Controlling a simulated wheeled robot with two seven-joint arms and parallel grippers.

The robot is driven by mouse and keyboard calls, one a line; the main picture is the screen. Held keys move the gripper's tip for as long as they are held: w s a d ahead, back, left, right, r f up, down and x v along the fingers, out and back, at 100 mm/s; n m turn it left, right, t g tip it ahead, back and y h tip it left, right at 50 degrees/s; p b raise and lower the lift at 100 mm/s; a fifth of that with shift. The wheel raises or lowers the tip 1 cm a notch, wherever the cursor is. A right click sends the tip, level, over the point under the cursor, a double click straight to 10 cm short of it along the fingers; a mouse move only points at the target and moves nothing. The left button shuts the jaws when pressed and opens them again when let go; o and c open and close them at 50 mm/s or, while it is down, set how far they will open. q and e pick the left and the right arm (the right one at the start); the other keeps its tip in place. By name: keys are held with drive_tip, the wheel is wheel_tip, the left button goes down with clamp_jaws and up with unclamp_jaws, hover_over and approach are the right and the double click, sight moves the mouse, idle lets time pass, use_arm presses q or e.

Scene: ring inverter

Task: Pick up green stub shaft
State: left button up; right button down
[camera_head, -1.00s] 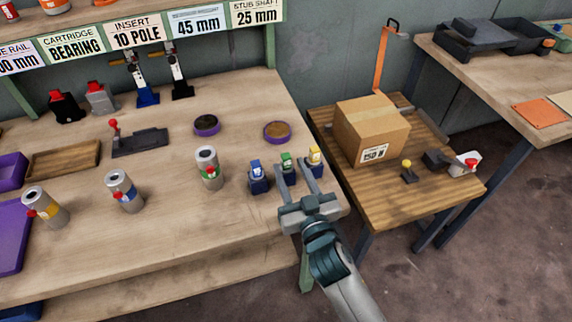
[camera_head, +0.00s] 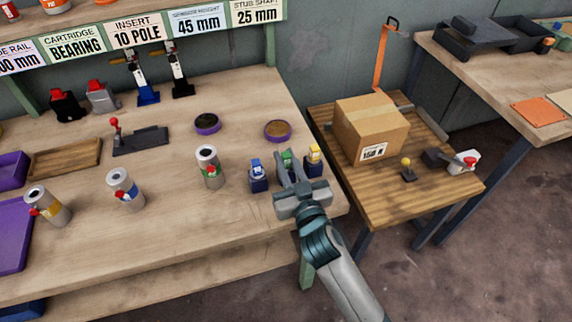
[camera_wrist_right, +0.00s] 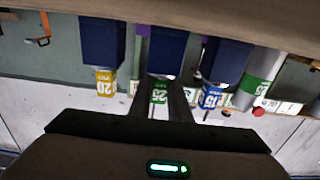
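The green stub shaft (camera_head: 287,157) stands upright in the middle dark blue holder near the bench's right front corner. My right gripper (camera_head: 289,173) is around it from the front, its fingers close together on the shaft. In the right wrist view the green shaft (camera_wrist_right: 159,97) shows upside down between the dark fingers (camera_wrist_right: 165,102), against its blue holder (camera_wrist_right: 168,50). The fingers hide part of the shaft and holder. I cannot see any lift out of the holder. My left gripper is not in view.
A blue-topped shaft (camera_head: 257,167) and a yellow-topped shaft (camera_head: 314,154) stand close on either side in their holders. A grey cylinder with a green band (camera_head: 208,168) stands to the left. A cardboard box (camera_head: 370,125) sits on the lower side table (camera_head: 395,205).

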sight(287, 155)
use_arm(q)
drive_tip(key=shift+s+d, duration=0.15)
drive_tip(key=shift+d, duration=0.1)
use_arm(e)
drive_tip(key=shift+r, duration=0.1)
